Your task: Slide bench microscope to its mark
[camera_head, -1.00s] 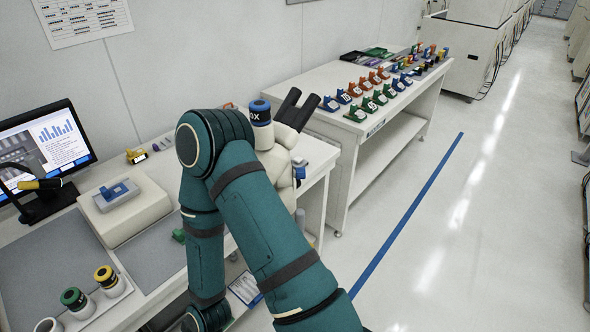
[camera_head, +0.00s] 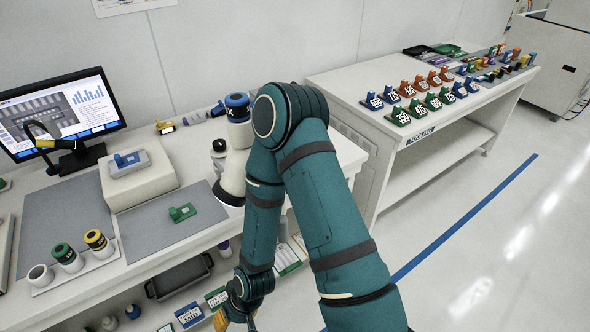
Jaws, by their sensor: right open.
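The bench microscope (camera_head: 232,180) stands upright on the white bench, left of my right arm. Its white base and the blue-ringed top piece (camera_head: 238,108) show, but my right arm hides its right side and the eyepieces. My right arm reaches in from the lower right, with its elbow beside the microscope. My right gripper (camera_head: 235,321) is open at the bottom edge, low in front of the bench, apart from the microscope and partly cut off. The mark cannot be made out. My left gripper is not in view.
Grey mats (camera_head: 150,228) cover part of the bench (camera_head: 140,270), with a green piece (camera_head: 182,213) on one. A white box (camera_head: 137,180), a monitor (camera_head: 58,112) and a rack of capped cylinders (camera_head: 75,271) stand to the left. A second table (camera_head: 350,92) holds several coloured fixtures.

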